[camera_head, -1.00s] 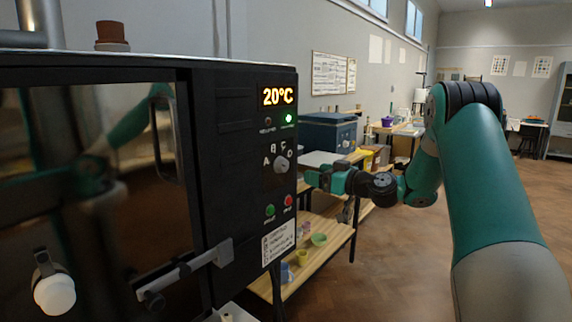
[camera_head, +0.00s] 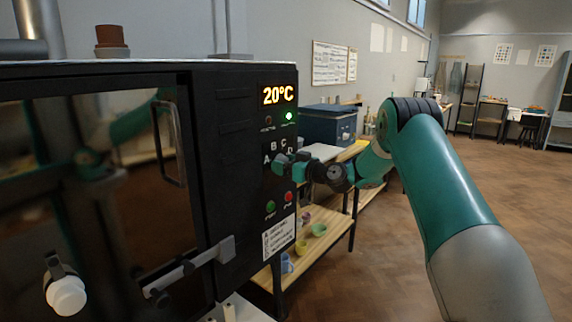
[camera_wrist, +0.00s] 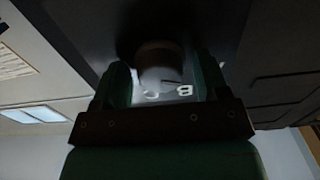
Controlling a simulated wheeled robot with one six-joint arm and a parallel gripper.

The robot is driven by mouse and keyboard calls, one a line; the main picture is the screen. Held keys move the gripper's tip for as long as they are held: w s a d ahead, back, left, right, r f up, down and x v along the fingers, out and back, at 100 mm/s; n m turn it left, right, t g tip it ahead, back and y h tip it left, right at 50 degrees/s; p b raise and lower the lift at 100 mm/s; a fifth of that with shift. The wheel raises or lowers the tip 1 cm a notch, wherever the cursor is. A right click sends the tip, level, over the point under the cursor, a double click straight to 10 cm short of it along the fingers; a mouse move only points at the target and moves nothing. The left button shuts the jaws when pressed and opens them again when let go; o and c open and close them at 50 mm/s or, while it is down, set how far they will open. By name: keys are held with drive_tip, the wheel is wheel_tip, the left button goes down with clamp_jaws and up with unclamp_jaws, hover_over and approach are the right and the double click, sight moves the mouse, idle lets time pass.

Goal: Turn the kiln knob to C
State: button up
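The black kiln (camera_head: 232,150) fills the left of the head view, its panel showing 20°C and the letters A, B, C and D around the knob. My gripper (camera_head: 281,164) is at the knob and hides it in the head view. In the wrist view the round knob (camera_wrist: 160,66) sits between the two green fingers of my gripper (camera_wrist: 163,82). Dark gaps seem to show between knob and fingers, so the gripper looks open around it. A letter B shows just below the knob there. Which letter the knob points to cannot be told.
A green button (camera_head: 270,207) and a red button (camera_head: 289,197) are below the knob. The kiln's door latch (camera_head: 190,270) sticks out at lower left. A wooden shelf (camera_head: 325,237) with small bowls stands behind. Open floor lies to the right.

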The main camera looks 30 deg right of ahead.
drive_tip(key=c, duration=0.6)
drive_tip(key=shift+m, duration=0.3)
drive_tip(key=m+p, duration=0.1)
drive_tip(key=m, duration=1.6)
idle(0.3)
drive_tip(key=o, duration=0.8)
